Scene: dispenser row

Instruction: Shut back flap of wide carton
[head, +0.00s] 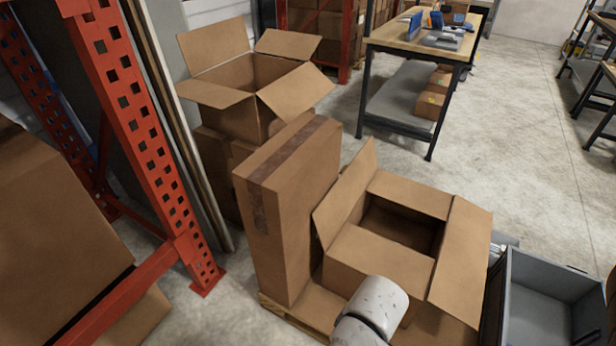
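The wide carton (350,277) stands low at the centre right with its top partly open and a dark gap in the middle. Its back flap (410,193) shows as a panel along the far edge of the opening; its exact tilt is hard to tell. The left flap (345,197) stands up, leaning outward. The right flap (462,262) is spread outward. The near flap (380,258) lies roughly flat over the front of the opening. My pale grey arm comes in at the bottom, in front of the carton. My gripper is not in view.
A tall taped carton (285,205) stands close on the left, on a pallet (290,318). Another open carton (245,85) stands behind it. A grey bin (545,310) is close on the right. Red racking (130,120) stands left.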

